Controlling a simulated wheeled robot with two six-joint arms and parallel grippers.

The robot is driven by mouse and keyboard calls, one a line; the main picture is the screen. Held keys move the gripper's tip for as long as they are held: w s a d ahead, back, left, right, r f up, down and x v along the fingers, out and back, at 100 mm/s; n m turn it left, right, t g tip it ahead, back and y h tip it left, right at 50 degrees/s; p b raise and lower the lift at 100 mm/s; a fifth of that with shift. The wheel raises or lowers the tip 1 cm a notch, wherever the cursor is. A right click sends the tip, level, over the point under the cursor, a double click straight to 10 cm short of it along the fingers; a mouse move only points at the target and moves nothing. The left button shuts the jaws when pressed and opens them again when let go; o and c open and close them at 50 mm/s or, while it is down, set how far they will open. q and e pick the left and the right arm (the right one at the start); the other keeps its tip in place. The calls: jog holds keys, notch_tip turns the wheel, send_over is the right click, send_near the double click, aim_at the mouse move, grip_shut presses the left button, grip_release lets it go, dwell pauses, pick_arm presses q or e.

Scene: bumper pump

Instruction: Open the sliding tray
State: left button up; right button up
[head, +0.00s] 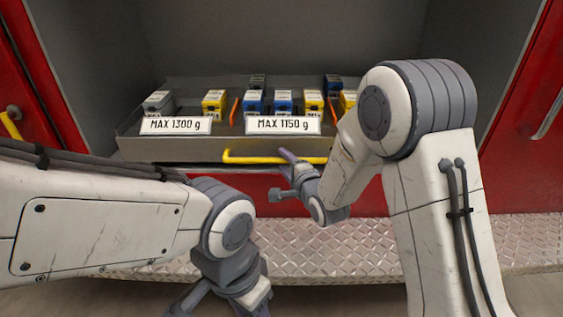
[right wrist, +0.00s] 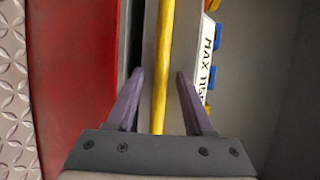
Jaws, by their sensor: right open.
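The sliding tray (head: 150,150) is a shallow grey tray in the cabinet, with a yellow bar handle (head: 245,158) along its front. My right gripper (head: 283,172) is at the right half of the handle. In the right wrist view, its two purple fingers (right wrist: 160,80) are open, one on each side of the yellow bar (right wrist: 165,40), with gaps visible between fingers and bar. My left gripper (head: 195,300) hangs low at the bottom edge, away from the tray and partly cut off; its opening is unclear.
The tray holds several small yellow, blue and grey boxes (head: 214,101), separated by orange dividers. Labels read MAX 1300 g (head: 176,126) and MAX 1150 g (head: 283,125). Red panels flank the cabinet opening. A metal tread-plate step (head: 330,245) lies below. My right arm covers the tray's right end.

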jog(key=shift+w+a+f, duration=0.1)
jog(key=shift+w+a, duration=0.2)
jog(key=shift+w, duration=0.3)
grip_shut()
dwell(1.1)
